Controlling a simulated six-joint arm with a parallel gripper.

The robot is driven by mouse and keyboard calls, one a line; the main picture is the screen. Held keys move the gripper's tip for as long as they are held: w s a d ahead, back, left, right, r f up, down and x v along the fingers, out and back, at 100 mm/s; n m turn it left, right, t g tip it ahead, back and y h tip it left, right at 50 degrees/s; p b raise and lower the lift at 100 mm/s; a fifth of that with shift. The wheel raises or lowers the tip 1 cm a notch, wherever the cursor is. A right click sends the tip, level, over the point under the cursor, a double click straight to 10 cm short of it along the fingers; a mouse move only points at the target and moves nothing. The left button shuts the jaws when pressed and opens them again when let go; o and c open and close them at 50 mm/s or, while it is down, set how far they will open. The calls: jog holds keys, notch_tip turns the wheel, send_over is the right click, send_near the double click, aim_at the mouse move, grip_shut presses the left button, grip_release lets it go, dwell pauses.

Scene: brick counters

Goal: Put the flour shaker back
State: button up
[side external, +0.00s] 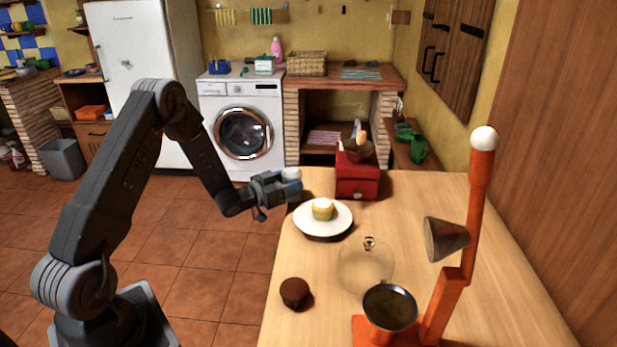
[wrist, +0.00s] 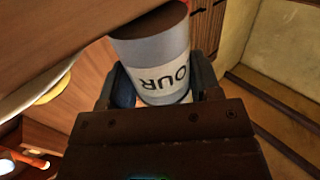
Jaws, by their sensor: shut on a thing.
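My gripper (side external: 287,186) is at the far left edge of the wooden counter, shut on the flour shaker. In the side view only the shaker's pale end (side external: 291,173) shows above the fingers; the rest is hidden by them. In the wrist view the flour shaker (wrist: 160,62) is a pale grey-white cylinder with a dark brown end and the letters "OUR" upside down in the picture. The blue-grey fingers (wrist: 163,92) are on both sides of it. I cannot tell whether the shaker touches the counter.
The wooden counter (side external: 440,200) holds a white plate (side external: 341,222) with a cupcake (side external: 323,212), close to my gripper. A red grinder (side external: 357,181) stands to the right. Nearer are a glass dome (side external: 366,270), a brown muffin (side external: 295,292) and an orange stand (side external: 445,305) with a dark cup (side external: 390,308).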

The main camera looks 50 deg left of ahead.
jog(key=w, duration=0.6)
jog(key=shift+w+d, duration=0.25)
jog(key=shift+d, duration=0.1)
jog(key=shift+f, duration=0.1)
jog(key=shift+s+f, duration=0.1)
jog(key=o, duration=1)
